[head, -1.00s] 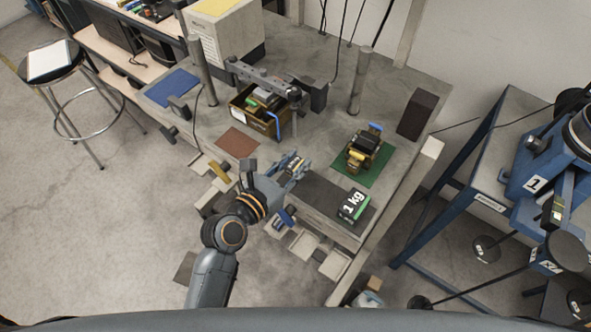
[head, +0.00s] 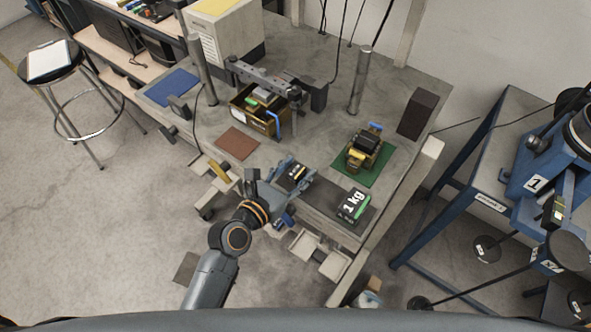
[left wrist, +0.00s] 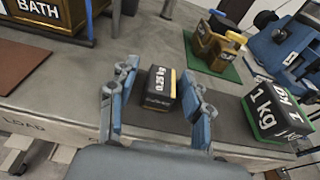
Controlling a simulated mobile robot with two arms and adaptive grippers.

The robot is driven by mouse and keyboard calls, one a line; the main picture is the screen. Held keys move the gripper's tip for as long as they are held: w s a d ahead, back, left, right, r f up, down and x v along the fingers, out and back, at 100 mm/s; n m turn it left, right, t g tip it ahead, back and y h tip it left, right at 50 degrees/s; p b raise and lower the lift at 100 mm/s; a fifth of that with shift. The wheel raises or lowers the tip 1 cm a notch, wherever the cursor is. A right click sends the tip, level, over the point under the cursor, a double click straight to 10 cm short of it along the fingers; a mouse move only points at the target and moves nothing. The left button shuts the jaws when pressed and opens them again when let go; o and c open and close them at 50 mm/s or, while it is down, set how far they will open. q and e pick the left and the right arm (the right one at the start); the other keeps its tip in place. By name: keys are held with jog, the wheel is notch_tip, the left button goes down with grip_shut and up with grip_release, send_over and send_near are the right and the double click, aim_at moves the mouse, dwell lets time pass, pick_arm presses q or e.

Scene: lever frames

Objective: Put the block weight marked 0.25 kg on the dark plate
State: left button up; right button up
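The 0.25 kg block (head: 297,173), black with a gold lower edge, sits upright on the left end of the dark plate (head: 325,191). Its "0.25 kg" marking reads clearly in the left wrist view (left wrist: 160,87). My left gripper (head: 296,167) is open, with one finger on each side of the block. In the left wrist view (left wrist: 158,80) gaps show between the block and both fingers. A black and green 1 kg block (head: 354,205) stands at the right end of the plate. My right gripper is not in view.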

pick_arm(q)
jog(key=shift+r, duration=0.15)
jog(key=b+v, duration=0.1)
jog(key=v, duration=1.1)
jog(key=shift+b, duration=0.35)
